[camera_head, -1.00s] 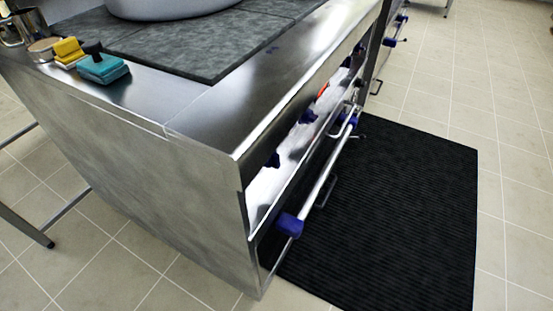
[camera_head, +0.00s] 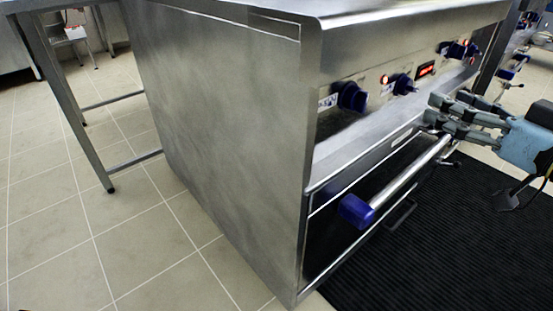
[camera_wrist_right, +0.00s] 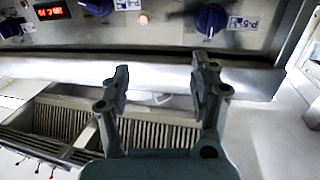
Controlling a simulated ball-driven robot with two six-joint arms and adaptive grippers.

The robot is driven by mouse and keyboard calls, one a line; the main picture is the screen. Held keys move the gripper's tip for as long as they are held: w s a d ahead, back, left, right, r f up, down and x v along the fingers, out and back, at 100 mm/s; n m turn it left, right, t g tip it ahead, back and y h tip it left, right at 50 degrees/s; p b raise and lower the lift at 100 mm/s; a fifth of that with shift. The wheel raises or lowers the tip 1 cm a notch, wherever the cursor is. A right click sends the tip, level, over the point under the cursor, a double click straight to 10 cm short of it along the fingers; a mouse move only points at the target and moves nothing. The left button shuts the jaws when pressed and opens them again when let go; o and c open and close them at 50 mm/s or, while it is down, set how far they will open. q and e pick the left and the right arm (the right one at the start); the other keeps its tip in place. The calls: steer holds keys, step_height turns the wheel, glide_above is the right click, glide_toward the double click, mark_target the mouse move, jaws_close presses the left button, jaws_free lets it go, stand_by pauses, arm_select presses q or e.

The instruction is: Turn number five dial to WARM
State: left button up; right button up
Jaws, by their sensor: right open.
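The front panel carries several blue dials. The dial nearest the front corner (camera_head: 352,97) has a label beside it, and another dial (camera_head: 402,84) is further along. In the right wrist view one dial (camera_wrist_right: 210,18) sits at the top right, beside a label that seems to carry a 5. A second dial (camera_wrist_right: 97,7) is cut by the top edge. I cannot read any dial's setting. My right gripper (camera_head: 434,110) is open and empty in front of the panel, apart from the dials. Its two spread fingers (camera_wrist_right: 162,82) show in the wrist view. My left gripper is out of view.
A red-lit display (camera_head: 427,68) is on the panel. A handle bar with a blue end (camera_head: 357,210) juts out below the panel, close under my right gripper. A black mat (camera_head: 420,260) covers the floor in front. Tiled floor (camera_head: 150,240) is clear at the left.

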mark_target(366, 104)
steer(key=s+a+f+n+g+y+b, duration=0.2)
steer(key=a+f+n+y+b, duration=0.1)
steer(key=a+b, duration=0.3)
steer(key=x, duration=0.6)
steer(key=p+x, duration=0.1)
steer(key=x, duration=0.2)
steer(key=shift+w+d+r, duration=0.15)
steer(key=shift+w+r, duration=0.1)
steer(key=shift+r, duration=0.1)
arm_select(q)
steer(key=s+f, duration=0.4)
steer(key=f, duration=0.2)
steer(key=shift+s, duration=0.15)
arm_select(e)
steer(key=shift+w+a, duration=0.35)
steer(key=shift+w, duration=0.05)
steer(key=c, duration=1.2)
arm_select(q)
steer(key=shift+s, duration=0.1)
arm_select(e)
steer(key=shift+m, duration=0.5)
